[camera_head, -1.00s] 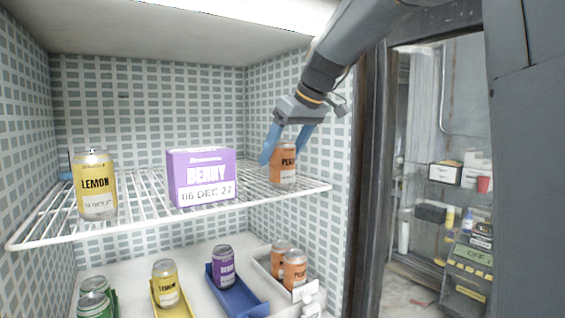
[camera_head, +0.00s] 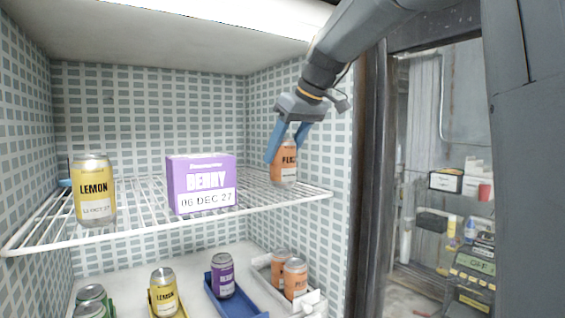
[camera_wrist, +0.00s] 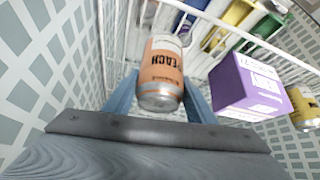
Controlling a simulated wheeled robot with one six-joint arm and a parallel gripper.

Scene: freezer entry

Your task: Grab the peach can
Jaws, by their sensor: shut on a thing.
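The orange peach can (camera_head: 284,165) is upright at the right end of the white wire shelf (camera_head: 130,233). My gripper (camera_head: 287,146) comes down from above, and its two blue fingers are shut on the can's sides. In the wrist view the peach can (camera_wrist: 161,75) sits between the blue fingers (camera_wrist: 160,95), with its label partly readable. I cannot tell whether the can's base touches the shelf.
A purple berry box (camera_head: 202,184) stands left of the can, with a gap between. A yellow lemon can (camera_head: 94,190) is at the shelf's left. Below are bins with lemon (camera_head: 163,291), berry (camera_head: 222,275) and peach cans (camera_head: 295,278). The tiled wall (camera_head: 325,130) is close on the right.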

